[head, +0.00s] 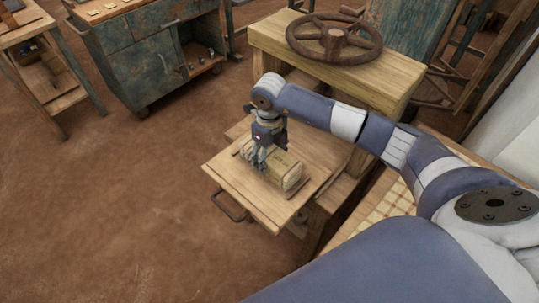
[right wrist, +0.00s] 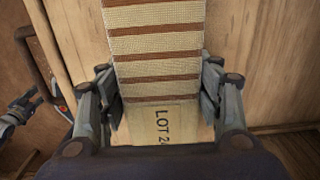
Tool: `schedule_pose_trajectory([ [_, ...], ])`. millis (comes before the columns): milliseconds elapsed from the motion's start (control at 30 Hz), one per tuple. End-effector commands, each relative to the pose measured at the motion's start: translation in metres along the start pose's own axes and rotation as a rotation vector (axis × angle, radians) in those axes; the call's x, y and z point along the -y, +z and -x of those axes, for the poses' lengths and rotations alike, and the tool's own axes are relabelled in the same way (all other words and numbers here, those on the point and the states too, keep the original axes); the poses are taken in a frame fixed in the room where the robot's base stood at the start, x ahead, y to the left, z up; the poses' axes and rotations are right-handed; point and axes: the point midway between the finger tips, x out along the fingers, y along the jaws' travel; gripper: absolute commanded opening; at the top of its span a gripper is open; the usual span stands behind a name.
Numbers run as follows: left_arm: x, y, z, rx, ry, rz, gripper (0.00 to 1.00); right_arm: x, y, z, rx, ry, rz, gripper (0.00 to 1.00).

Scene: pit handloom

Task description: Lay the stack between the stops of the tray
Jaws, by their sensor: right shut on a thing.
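The stack (head: 287,172) is a cream block with brown stripes and a label reading "LOT 2", partly cut off. In the right wrist view the stack (right wrist: 158,45) runs up between the fingers. My right gripper (head: 262,163) is shut on it from above; its fingers also show on both sides in the right wrist view (right wrist: 160,80). The stack is over the wooden tray (head: 226,174), within its outline; whether it touches the board is unclear. A thin stop (head: 298,189) lies at its near right side. What looks like my left gripper (right wrist: 20,110) shows partly at the left edge of the right wrist view.
A wooden beam with a dark handwheel (head: 334,38) stands behind the tray. A metal handle (head: 228,207) hangs at the tray's front. A worn blue cabinet (head: 160,60) and a small table (head: 45,75) stand back left. The floor at left is clear.

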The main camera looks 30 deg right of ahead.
Motion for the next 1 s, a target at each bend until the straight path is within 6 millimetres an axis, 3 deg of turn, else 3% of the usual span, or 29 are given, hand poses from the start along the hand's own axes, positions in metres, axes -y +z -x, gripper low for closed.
schedule_pose_trajectory([
  [33,0.0,0.0,-0.001,0.0,0.0,0.0,0.31,0.0,0.0,-0.001,0.0,0.0,0.0,0.66],
  [100,0.0,0.0,0.0,0.0,0.0,0.0,0.31,0.0,0.0,-0.001,0.0,0.0,-0.001,0.8],
  [567,0.0,0.0,0.005,0.0,0.0,0.0,0.31,0.0,0.0,0.006,0.0,0.0,-0.001,0.8],
  [667,0.0,0.0,0.0,-0.001,0.0,0.0,0.31,0.001,0.001,0.018,0.004,-0.002,0.0,0.8],
  [1000,0.0,0.0,-0.007,-0.001,0.0,0.0,0.31,0.001,0.001,0.091,0.003,-0.002,0.0,0.8],
])
